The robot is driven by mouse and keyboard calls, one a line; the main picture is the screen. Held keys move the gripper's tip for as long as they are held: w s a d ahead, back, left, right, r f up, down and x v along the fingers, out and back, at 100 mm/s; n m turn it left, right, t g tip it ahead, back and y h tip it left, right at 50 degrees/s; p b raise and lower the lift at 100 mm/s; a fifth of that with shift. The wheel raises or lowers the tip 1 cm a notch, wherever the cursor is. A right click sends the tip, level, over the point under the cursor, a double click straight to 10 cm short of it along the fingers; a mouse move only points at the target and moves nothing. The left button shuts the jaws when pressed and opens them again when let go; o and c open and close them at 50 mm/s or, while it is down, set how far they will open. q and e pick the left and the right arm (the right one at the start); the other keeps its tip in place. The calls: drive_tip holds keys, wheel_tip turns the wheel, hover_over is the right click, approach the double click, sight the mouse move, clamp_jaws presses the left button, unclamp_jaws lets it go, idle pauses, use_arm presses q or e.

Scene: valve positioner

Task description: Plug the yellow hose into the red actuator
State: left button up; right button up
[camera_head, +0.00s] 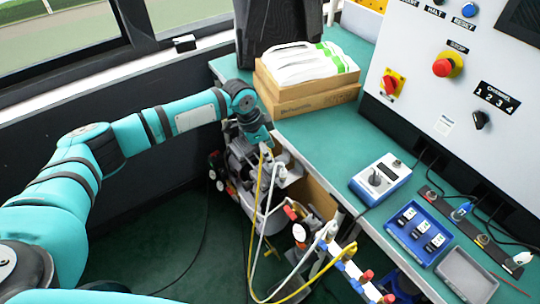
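The yellow hose (250,215) hangs in a long loop in front of the valve assembly. Its upper end meets the tip of my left gripper (262,143), and its other end runs up to the white manifold at the lower right. My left gripper points down over the assembly beside the bench edge. Its fingers are small and dark, so whether they grip the hose is unclear. A red part (291,212) shows on the grey valve assembly (245,160); I cannot tell whether it belongs to the red actuator. My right gripper is out of view.
A white hose (268,205) hangs beside the yellow one. The manifold (349,268) has red fittings. The green bench (330,135) carries a cardboard box (308,98), a handheld device (380,180) and a blue tray (418,233). A control panel (440,80) stands behind.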

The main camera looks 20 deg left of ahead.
use_arm(q)
drive_tip(key=shift+x, duration=1.35)
clamp_jaws()
